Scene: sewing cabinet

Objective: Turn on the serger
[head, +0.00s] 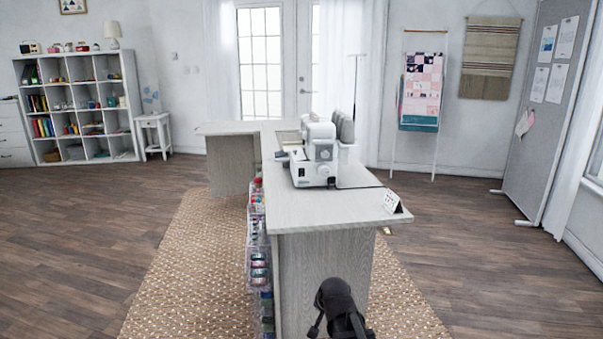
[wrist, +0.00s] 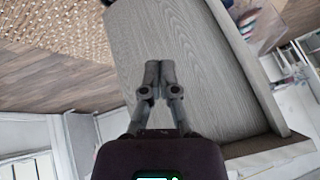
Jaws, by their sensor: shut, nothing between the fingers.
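The serger (head: 318,158) is a white machine standing on the grey wood-grain sewing cabinet (head: 300,212), towards the middle of its top in the head view. Several grey upright parts rise behind it. Its power switch is too small to make out. In the wrist view my gripper (wrist: 158,68) is shut and empty, its two fingers together in front of a grey wood-grain cabinet panel (wrist: 225,95). The serger is not visible in the wrist view. In the head view, part of my arm shows low in front of the cabinet's near end, well below the serger.
A small white card (head: 392,201) stands at the cabinet top's near right corner. Clear bins with spools (head: 258,262) line the cabinet's left side. A woven rug (head: 185,260) lies beneath. Open wood floor (head: 480,240) is to the right. A pinboard (head: 540,120) stands far right.

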